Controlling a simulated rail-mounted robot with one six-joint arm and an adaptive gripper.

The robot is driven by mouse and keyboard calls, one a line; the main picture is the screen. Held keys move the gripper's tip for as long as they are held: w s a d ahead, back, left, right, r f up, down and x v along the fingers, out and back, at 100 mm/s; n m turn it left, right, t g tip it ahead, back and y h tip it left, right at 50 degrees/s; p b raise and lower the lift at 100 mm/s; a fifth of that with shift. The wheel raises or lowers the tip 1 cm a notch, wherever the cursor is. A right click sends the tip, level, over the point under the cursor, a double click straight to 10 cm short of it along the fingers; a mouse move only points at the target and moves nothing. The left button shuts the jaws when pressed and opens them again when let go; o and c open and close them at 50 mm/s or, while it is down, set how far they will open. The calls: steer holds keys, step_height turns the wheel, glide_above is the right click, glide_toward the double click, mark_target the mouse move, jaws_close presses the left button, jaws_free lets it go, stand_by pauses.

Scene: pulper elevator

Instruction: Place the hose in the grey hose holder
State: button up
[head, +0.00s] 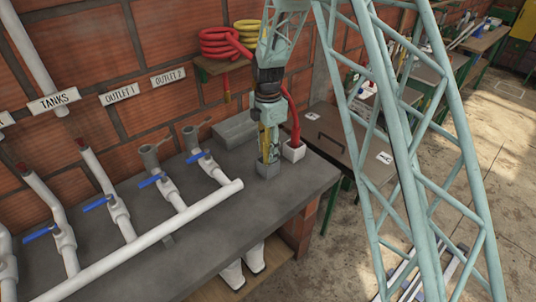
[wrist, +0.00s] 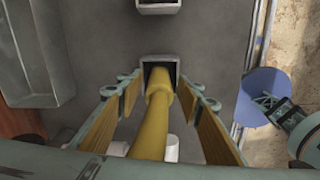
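The grey hose holder (head: 268,170) is a small square open box on the dark counter, near its right end. In the wrist view the holder (wrist: 178,68) is straight ahead, between the fingertips. The yellow hose (wrist: 158,115) runs between my fingers, and its far end reaches into the holder's opening; how deep it sits is hidden. My gripper (head: 268,146) points down just above the holder. In the wrist view my gripper (wrist: 160,88) has its yellow-padded fingers spread, with gaps on both sides of the hose.
A grey tray (head: 235,129) lies behind. White pipes with blue valves (head: 150,181) fill the counter's left. A coiled red hose (head: 222,42) hangs on the wall.

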step_height(320, 180, up, 9)
steer(key=shift+r+p, duration=0.1)
steer(key=shift+p, duration=0.3)
steer(key=shift+r, duration=0.45)
steer(key=shift+r, duration=0.1)
stand_by(0.5)
